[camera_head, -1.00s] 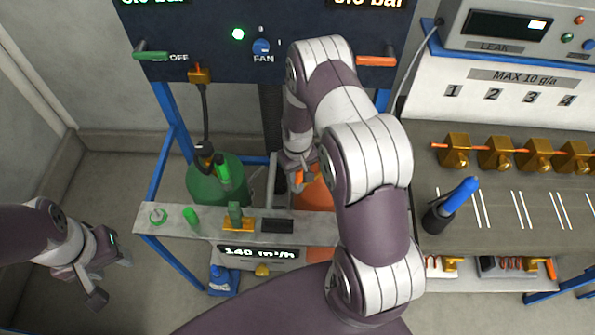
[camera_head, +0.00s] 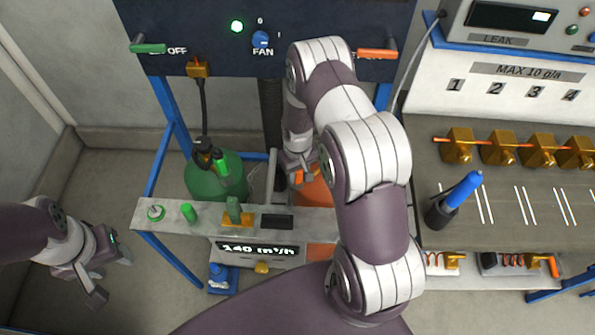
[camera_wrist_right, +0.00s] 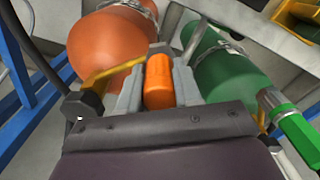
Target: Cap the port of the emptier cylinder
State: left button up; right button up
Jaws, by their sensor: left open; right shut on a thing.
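An orange cylinder (camera_head: 318,192) stands behind the shelf, mostly hidden by my right arm; it shows at the left of the right wrist view (camera_wrist_right: 112,45). A green cylinder (camera_head: 206,184) stands left of it, and at the right of the wrist view (camera_wrist_right: 235,72). My right gripper (camera_head: 298,172) is shut on an orange cap (camera_wrist_right: 158,82), beside the orange cylinder's upper part. I cannot tell whether the cap touches a port. My left gripper (camera_head: 112,277) is open and empty over the floor at left.
The workbench (camera_head: 500,170) at right holds a blue marker (camera_head: 462,189) and brass blocks.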

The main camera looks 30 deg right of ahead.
jog(key=shift+f+b, duration=0.55)
jog(key=shift+f, duration=0.25)
jog(key=o, duration=1.1)
notch_tip(320, 180, up, 13)
jog(key=shift+f+b, duration=0.15)
jog(key=shift+b, duration=0.7)
